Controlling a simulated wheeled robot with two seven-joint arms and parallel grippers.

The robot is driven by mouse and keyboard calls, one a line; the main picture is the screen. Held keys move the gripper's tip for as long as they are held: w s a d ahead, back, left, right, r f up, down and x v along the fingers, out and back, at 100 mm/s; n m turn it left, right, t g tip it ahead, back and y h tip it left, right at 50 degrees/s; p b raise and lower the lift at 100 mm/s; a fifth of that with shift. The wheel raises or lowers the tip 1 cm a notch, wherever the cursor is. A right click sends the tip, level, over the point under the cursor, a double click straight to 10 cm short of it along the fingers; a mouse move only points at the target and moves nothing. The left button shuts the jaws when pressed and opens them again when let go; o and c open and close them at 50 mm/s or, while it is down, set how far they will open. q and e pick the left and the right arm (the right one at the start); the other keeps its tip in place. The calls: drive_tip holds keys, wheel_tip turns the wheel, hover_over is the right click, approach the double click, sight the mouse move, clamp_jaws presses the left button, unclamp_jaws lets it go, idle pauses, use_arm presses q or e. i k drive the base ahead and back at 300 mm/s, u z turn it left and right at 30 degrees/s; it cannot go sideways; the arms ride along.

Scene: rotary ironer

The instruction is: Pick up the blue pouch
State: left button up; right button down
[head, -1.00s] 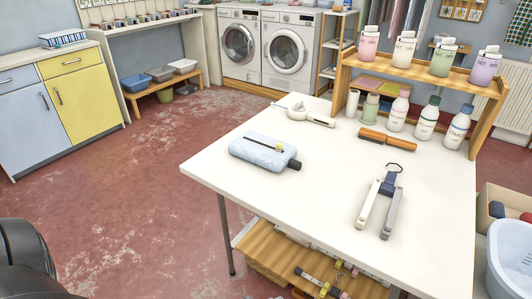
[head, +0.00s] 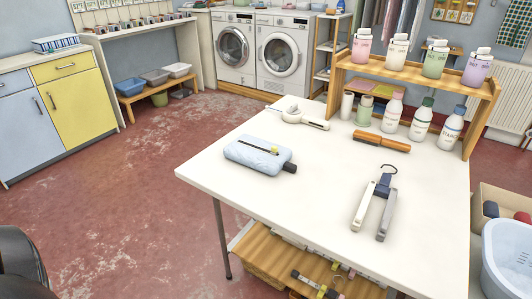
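The blue pouch (head: 256,156) lies flat on the left part of the white table (head: 290,195). It is pale blue, with a dark and yellow strip along its top and a dark end piece at its right. Nothing touches it from above. Neither of my grippers shows in the head view. Only a dark rounded part, which seems to be mine, shows at the lower left edge.
A folding hanger (head: 376,205), a brown-handled brush (head: 382,141) and a white handheld tool (head: 303,118) lie on the table. Several bottles stand before a wooden shelf (head: 410,76). Red floor (head: 110,200) is clear left of the table.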

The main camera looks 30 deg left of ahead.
sight(250, 151)
drive_tip(key=z, duration=2.25)
drive_tip(key=k, duration=1.35)
drive_tip(key=u, duration=2.25)
drive_tip(key=i, duration=1)
